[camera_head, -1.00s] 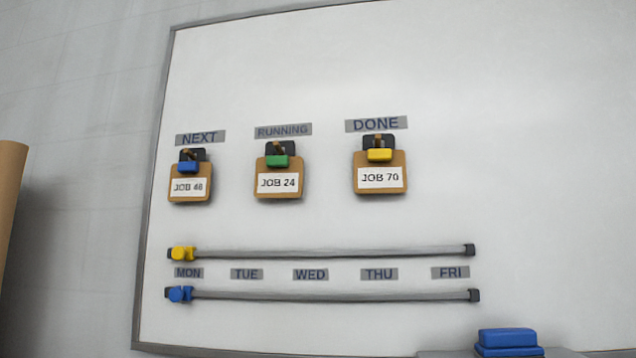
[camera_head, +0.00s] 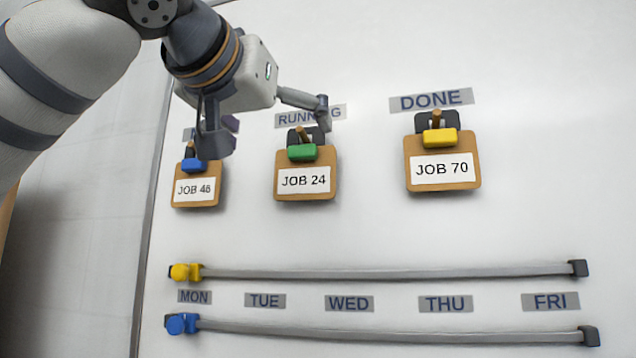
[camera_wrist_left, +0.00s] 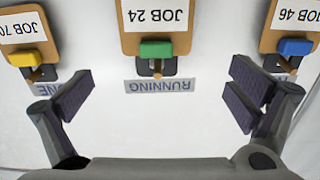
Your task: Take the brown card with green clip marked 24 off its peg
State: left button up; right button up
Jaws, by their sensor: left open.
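The brown card with the green clip, marked JOB 24 (camera_head: 304,181), hangs upright on its peg under the RUNNING label. Its green clip (camera_head: 302,153) and the wooden peg above it are in plain view. In the left wrist view the card (camera_wrist_left: 158,38) shows upside down at top middle, its green clip (camera_wrist_left: 156,50) lying between the lines of the two fingers. My left gripper (camera_head: 268,128) is open and empty, in front of the board above and left of the card, apart from it. In the wrist view its fingers (camera_wrist_left: 160,98) are spread wide. My right gripper is not in view.
The JOB 46 card with blue clip (camera_head: 196,190) hangs to the left, partly behind a left finger. The JOB 70 card with yellow clip (camera_head: 442,170) hangs to the right. Two grey rails (camera_head: 400,271) with sliders run below. The board between cards is clear.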

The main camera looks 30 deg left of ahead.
aim_at(300, 151)
pick_arm(q)
jog(key=x, duration=1)
jog(key=shift+w+d, duration=0.1)
jog(key=shift+d, duration=0.1)
jog(key=shift+c, duration=0.6)
jog(key=c, duration=0.8)
